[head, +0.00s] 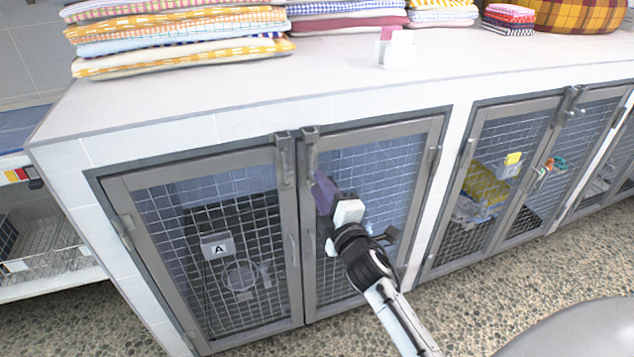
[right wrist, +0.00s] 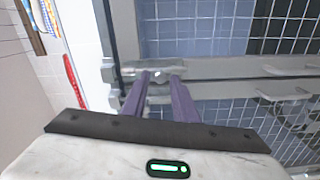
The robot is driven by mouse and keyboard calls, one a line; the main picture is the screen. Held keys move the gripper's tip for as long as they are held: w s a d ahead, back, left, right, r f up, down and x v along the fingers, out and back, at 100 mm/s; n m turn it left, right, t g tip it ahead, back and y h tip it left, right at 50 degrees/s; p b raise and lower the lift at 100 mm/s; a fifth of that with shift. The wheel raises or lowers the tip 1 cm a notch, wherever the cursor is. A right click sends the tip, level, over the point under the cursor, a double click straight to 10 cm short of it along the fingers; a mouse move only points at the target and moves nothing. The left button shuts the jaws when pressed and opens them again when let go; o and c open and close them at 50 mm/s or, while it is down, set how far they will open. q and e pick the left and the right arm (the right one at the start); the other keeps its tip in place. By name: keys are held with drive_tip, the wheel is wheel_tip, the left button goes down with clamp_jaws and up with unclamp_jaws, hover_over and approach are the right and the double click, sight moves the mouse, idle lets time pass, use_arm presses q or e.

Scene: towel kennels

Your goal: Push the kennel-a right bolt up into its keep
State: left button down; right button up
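Kennel A has two grey mesh doors; the left door carries a white "A" plate (head: 218,246). The kennel-a right bolt (head: 310,150) is a grey bolt at the top of the right door's inner edge, beside the left door's bolt (head: 285,160). In the right wrist view the right bolt (right wrist: 157,73) lies across the fingertips, toward the bracket at its left end. My right gripper (head: 322,193) has purple fingers just below the bolt; in the wrist view the fingers (right wrist: 160,80) are apart, with the bolt's small knob seemingly between their tips. Contact is unclear. My left gripper is out of view.
Folded towels (head: 180,40) and a small white holder (head: 397,50) stand on the white counter (head: 200,95) above. Door pull handles (right wrist: 285,93) show to the right in the wrist view. A second kennel (head: 490,190) stands to the right. The floor in front is speckled.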

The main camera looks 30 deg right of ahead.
sight(311, 159)
drive_tip(key=shift+x, duration=1.3)
clamp_jaws()
